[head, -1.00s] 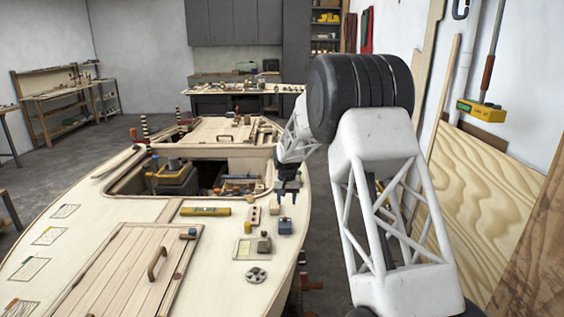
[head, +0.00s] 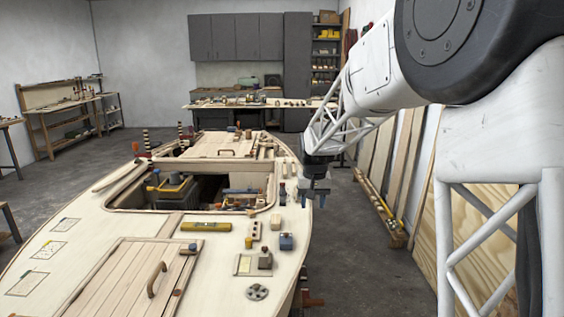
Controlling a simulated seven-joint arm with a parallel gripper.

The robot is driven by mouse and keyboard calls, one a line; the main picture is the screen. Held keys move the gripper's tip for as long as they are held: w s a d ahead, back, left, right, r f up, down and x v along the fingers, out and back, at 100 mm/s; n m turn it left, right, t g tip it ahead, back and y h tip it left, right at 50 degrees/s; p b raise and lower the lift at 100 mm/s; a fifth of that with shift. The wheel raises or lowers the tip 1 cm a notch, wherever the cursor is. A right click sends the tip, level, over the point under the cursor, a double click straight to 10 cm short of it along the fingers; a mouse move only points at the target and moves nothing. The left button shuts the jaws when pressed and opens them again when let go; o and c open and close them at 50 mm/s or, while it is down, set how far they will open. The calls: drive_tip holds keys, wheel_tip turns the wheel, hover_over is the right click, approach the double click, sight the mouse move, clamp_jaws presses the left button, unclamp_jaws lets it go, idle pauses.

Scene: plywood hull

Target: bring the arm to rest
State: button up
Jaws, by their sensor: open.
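My gripper (head: 313,194) hangs fingers down from my white lattice arm, right of centre in the head view. It is open, with nothing seen between its fingers. It is above or just beyond the right edge of the plywood hull (head: 120,222); its exact height over the deck I cannot tell. A small blue block-like item (head: 286,242) lies on the deck below and to the left of it, apart from the fingers.
The deck holds a yellow level (head: 206,226), a grey round wheel (head: 257,292) and a hatch with a handle (head: 156,279). An open cockpit contains a dark toolbox (head: 172,190). Boards lean on the right wall.

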drive_tip(key=s+d+r, duration=0.2)
drive_tip(key=s+d, duration=0.1)
drive_tip(key=s, duration=0.9)
drive_tip(key=s+d+r+t, duration=0.1)
drive_tip(key=s+d+r, duration=0.1)
drive_tip(key=s, duration=0.9)
drive_tip(key=s+d+r, duration=0.3)
drive_tip(key=s, duration=0.9)
drive_tip(key=s+d+f, duration=0.1)
drive_tip(key=s+f, duration=0.3)
drive_tip(key=s, duration=0.9)
drive_tip(key=shift+t, duration=0.4)
